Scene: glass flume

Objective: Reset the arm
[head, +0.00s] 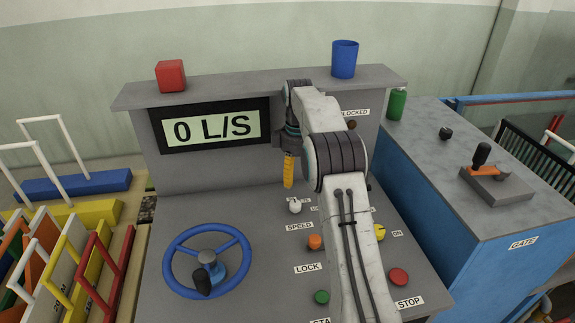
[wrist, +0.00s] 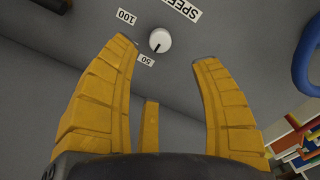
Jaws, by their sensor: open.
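My arm reaches up over the grey control console (head: 190,205), and its white links and black joint cover hide part of the panel. My gripper (head: 288,185) hangs down with its yellow fingers above the panel, behind the white speed knob (head: 295,206). In the wrist view my gripper (wrist: 165,60) is open, its yellow fingers spread apart with nothing between them. The speed knob also shows in the wrist view (wrist: 160,40), beyond the fingertips, near the labels 50 and 100. No contact between fingers and knob is visible.
The panel holds a blue wheel (head: 170,270), orange button (head: 314,242), green button (head: 321,297) and red button (head: 398,277). A red cube (head: 171,76) and blue cup (head: 344,60) stand on the top ledge. A display (head: 212,127) reads 0 L/S. Coloured racks stand left.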

